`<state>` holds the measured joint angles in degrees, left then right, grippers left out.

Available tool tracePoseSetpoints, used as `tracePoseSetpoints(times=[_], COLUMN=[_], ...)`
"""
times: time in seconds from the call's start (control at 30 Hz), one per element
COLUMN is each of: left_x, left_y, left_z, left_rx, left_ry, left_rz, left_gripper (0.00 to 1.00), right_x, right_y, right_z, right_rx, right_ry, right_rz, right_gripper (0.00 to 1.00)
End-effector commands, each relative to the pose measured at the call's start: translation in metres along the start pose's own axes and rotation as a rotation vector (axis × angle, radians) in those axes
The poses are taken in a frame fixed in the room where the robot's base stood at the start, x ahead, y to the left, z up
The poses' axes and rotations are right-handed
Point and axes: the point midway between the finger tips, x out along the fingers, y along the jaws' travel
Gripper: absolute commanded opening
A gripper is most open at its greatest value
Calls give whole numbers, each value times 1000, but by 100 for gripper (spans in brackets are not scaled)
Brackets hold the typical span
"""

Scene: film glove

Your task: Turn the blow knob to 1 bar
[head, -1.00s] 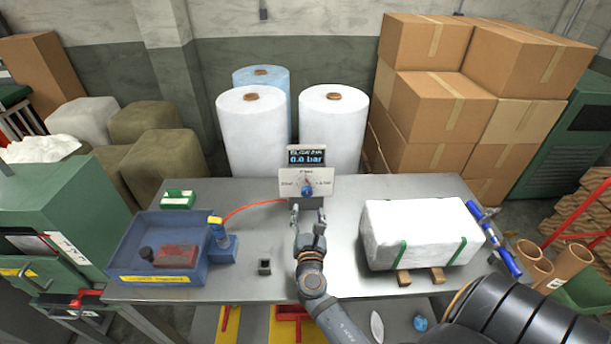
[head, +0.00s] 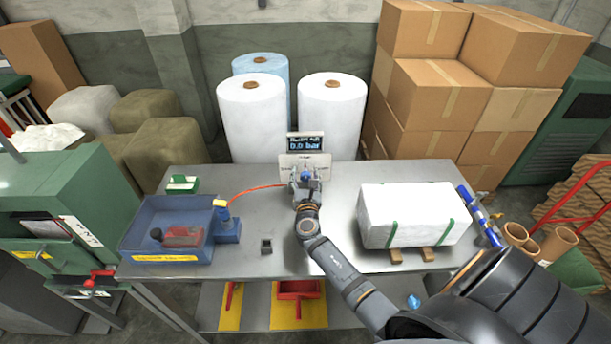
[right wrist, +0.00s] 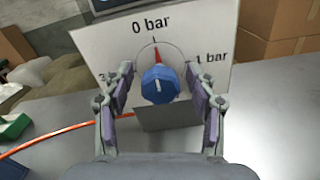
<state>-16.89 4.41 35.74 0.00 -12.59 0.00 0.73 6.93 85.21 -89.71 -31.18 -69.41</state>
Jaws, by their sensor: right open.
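The blue blow knob (right wrist: 160,85) sits on a white dial plate (right wrist: 112,45) in the right wrist view. Its red pointer is at the 0 bar mark at the top; 1 bar is marked to the right. In the head view the knob (head: 305,175) is small, below a display (head: 306,144) reading 0.0 bar. My right gripper (right wrist: 162,92) is open, with one finger on each side of the knob and visible gaps between. My left gripper is not in view.
An orange hose (head: 258,188) runs from the blue tray (head: 140,225) area toward the dial stand. A white wrapped block (head: 410,215) lies right of my arm.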

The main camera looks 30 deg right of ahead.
Motion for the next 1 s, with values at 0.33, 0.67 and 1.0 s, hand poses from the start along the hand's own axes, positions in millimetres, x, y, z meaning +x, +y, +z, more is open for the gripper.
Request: tracePoseSetpoints(times=[0.33,0.67,1.0], left_x=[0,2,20], left_y=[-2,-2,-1], left_z=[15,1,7], left_rx=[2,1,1], left_ry=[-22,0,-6], left_rz=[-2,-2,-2], left_gripper=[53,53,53], right_x=[0,-1,0], right_y=[0,0,-1], right_z=[0,-1,-4], right_rx=[1,12,175], right_ry=[0,0,-1], right_rz=[0,0,1], right_gripper=[22,2,2])
